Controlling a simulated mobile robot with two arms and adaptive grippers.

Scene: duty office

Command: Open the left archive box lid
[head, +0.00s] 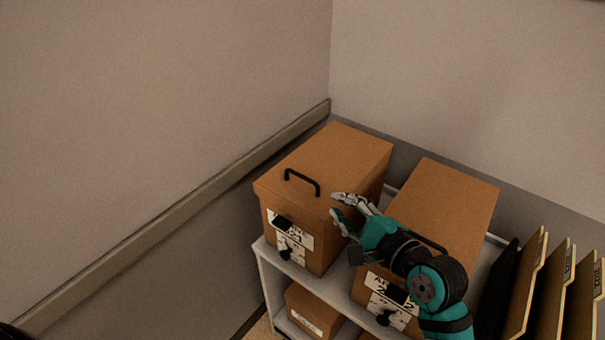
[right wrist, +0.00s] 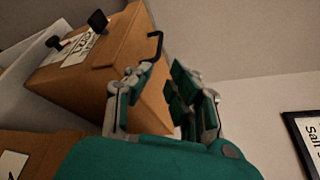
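The left archive box (head: 300,226) is brown cardboard with a shut lid (head: 345,155). A black handle (head: 302,181) stands on the lid near its front edge, and a white label and black fittings are on its front. My right gripper (head: 335,208) is just right of this box, near the lid's front right corner, apart from the handle. In the right wrist view its fingers (right wrist: 160,85) are spread with nothing between them, and the box (right wrist: 100,70) with its handle (right wrist: 156,46) is beyond them. My left gripper is not in view.
A second archive box (head: 450,195) stands to the right, partly hidden by my right arm. Both are on a grey shelf unit (head: 262,262), with a smaller box (head: 312,312) on the level below. Several upright folders (head: 548,285) are at the right. Walls close in behind and left.

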